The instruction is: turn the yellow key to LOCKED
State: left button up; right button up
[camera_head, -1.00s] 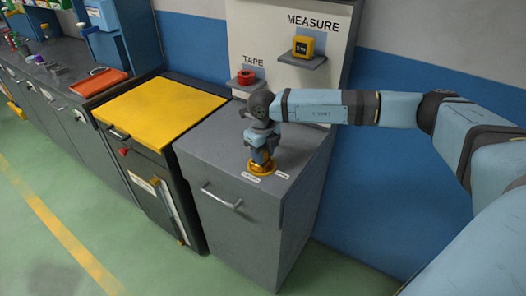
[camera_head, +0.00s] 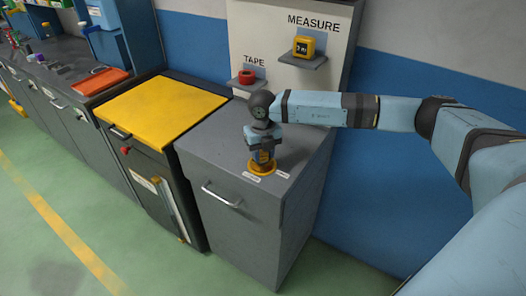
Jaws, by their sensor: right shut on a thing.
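The yellow key sits in a yellow round base (camera_head: 261,169) on top of the grey cabinet (camera_head: 222,140), near its front right corner. My right gripper (camera_head: 262,158) points straight down over it and is shut on the key. The gripper hides most of the key, so I cannot tell exactly which way it points. Two small white labels lie beside the base, one at the front left (camera_head: 251,177) and one at the right (camera_head: 283,175). Their words are too small to read. My left gripper is not in view.
A yellow-topped cabinet (camera_head: 160,107) stands to the left, then a bench with a red-orange case (camera_head: 100,82). Behind, a white panel holds a red tape roll (camera_head: 247,76) and a yellow measure (camera_head: 303,47) on small shelves. The green floor in front is clear.

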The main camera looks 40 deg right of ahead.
jog(key=m+p, duration=0.1)
jog(key=m, duration=0.1)
jog(key=shift+a+m, duration=0.1)
jog(key=shift+m, duration=0.7)
jog(key=shift+w+m+p, duration=0.1)
jog(key=shift+m+p, duration=0.35)
jog(key=shift+m, duration=1.35)
jog(key=shift+a+r+m+p, duration=0.1)
jog(key=shift+m+p, duration=0.45)
jog(key=shift+m, duration=0.55)
jog(key=shift+w+m, duration=0.1)
jog(key=shift+m, duration=0.6)
